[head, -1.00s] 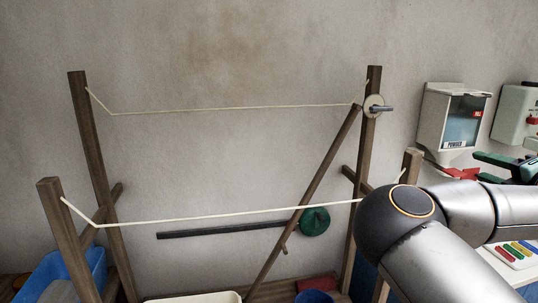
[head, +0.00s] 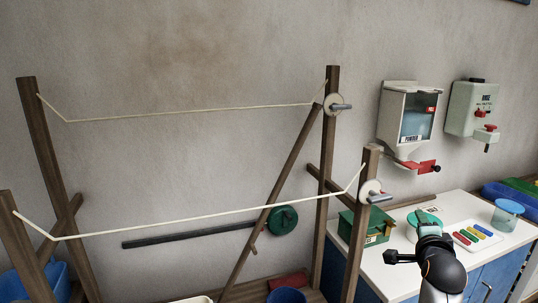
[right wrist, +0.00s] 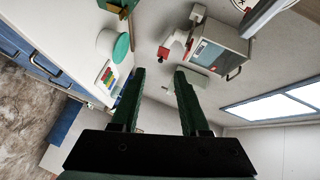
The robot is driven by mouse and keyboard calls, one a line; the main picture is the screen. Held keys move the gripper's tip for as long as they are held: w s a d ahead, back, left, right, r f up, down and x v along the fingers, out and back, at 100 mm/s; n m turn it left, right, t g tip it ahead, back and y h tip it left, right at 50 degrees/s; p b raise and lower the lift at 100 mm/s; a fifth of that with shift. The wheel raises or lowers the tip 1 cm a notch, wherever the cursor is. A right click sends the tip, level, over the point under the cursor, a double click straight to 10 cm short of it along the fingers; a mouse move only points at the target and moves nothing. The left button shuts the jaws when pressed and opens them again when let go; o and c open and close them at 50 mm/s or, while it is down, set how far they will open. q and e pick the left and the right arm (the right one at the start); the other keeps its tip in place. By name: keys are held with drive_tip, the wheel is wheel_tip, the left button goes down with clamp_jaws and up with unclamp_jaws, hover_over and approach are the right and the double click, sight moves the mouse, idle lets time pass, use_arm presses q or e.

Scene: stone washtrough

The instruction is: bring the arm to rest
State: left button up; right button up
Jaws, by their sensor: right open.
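My right gripper (right wrist: 159,71) shows in the right wrist view with its two green fingers apart and nothing between them. In the head view my right arm comes up from the bottom right, in front of the white counter; its fingers cannot be made out there. My left arm and gripper are in neither current view.
Dispensers (head: 405,117) (head: 472,108) hang on the wall. A wooden line frame (head: 327,190) stands left.

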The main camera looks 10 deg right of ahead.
drive_tip(key=s+a+f+n+y, duration=0.3)
drive_tip(key=a+f+n, duration=0.55)
drive_tip(key=f, duration=0.25)
drive_tip(key=s+a+f+n+y, duration=0.3)
drive_tip(key=a+f+n, duration=0.4)
drive_tip(key=a+f, duration=0.3)
drive_tip(key=s+a+f+n+g+y, duration=0.2)
drive_tip(key=s+a+f+n, duration=0.2)
drive_tip(key=s+a+f, duration=0.3)
drive_tip(key=s+a+f+n+g+y, duration=0.1)
drive_tip(key=s+a+f+n+y, duration=0.2)
drive_tip(key=s+a+f, duration=0.4)
drive_tip(key=s+f+n, duration=0.1)
drive_tip(key=s, duration=0.3)
drive_tip(key=shift+s+f+n+g, duration=0.15)
drive_tip(key=shift+s+n+g, duration=0.1)
drive_tip(key=shift+n+g, duration=0.15)
